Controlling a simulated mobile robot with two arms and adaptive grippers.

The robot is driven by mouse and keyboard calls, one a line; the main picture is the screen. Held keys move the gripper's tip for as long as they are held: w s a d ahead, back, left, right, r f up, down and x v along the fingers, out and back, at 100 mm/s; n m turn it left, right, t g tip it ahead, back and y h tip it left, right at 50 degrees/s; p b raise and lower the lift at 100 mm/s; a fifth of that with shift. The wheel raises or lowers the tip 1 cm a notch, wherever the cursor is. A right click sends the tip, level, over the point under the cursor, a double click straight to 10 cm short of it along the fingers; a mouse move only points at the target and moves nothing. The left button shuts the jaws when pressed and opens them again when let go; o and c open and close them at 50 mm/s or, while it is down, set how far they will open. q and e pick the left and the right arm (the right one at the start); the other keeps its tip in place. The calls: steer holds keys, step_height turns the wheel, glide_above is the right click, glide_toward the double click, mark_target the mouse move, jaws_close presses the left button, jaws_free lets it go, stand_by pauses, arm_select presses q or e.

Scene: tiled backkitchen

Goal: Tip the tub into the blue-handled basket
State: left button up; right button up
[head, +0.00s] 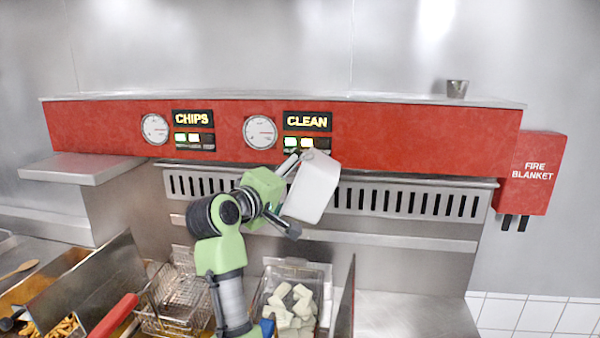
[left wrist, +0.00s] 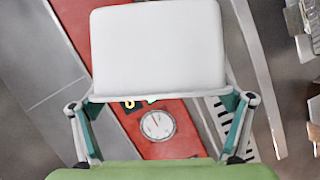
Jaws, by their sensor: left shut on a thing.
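The white tub (head: 314,186) is held up in front of the fryer's back panel, tilted. My left gripper (head: 291,197) is shut on it. In the left wrist view the tub (left wrist: 158,48) fills the space beyond the fingers of the gripper (left wrist: 161,100). Its inside is hidden, so I cannot tell what is in it. The blue-handled basket (head: 258,304) is below the tub at the bottom of the head view, holding several pale chunks (head: 292,306). Only a bit of its blue handle (head: 267,327) shows beside my arm. My right gripper is out of view.
A wire basket (head: 177,300) stands left of my arm, near a red handle (head: 115,315). Upright metal plates (head: 343,305) flank the wells. The red panel (head: 380,140) with dials is behind the tub. A steel worktop (head: 400,315) at right is clear.

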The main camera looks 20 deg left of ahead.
mark_target(308, 168)
arm_select(q)
steer(key=shift+d+r+m+g+p, duration=0.35)
steer(key=shift+r+m+p, duration=0.25)
steer(key=shift+r+p, duration=0.15)
steer(key=shift+d+f, duration=0.1)
steer(key=shift+f, duration=0.1)
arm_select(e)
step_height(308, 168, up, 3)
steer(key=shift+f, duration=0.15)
arm_select(q)
steer(key=shift+w, duration=0.1)
steer(key=r+m+p, duration=0.1)
steer(key=p, duration=0.1)
steer(key=d+r+m+g+y+p, duration=0.1)
steer(key=m+p, duration=0.1)
steer(key=p, duration=0.1)
steer(key=shift+d+r, duration=0.1)
steer(key=shift+r, duration=0.05)
steer(key=shift+w+d+m+y, duration=0.1)
steer(key=shift+d+m+y, duration=0.15)
steer(key=shift+m+y, duration=0.2)
steer(key=shift+d+r+m, duration=0.15)
steer(key=shift+r+m, duration=0.05)
steer(key=shift+m, duration=0.05)
steer(key=shift+w+d, duration=0.1)
steer(key=shift+w, duration=0.05)
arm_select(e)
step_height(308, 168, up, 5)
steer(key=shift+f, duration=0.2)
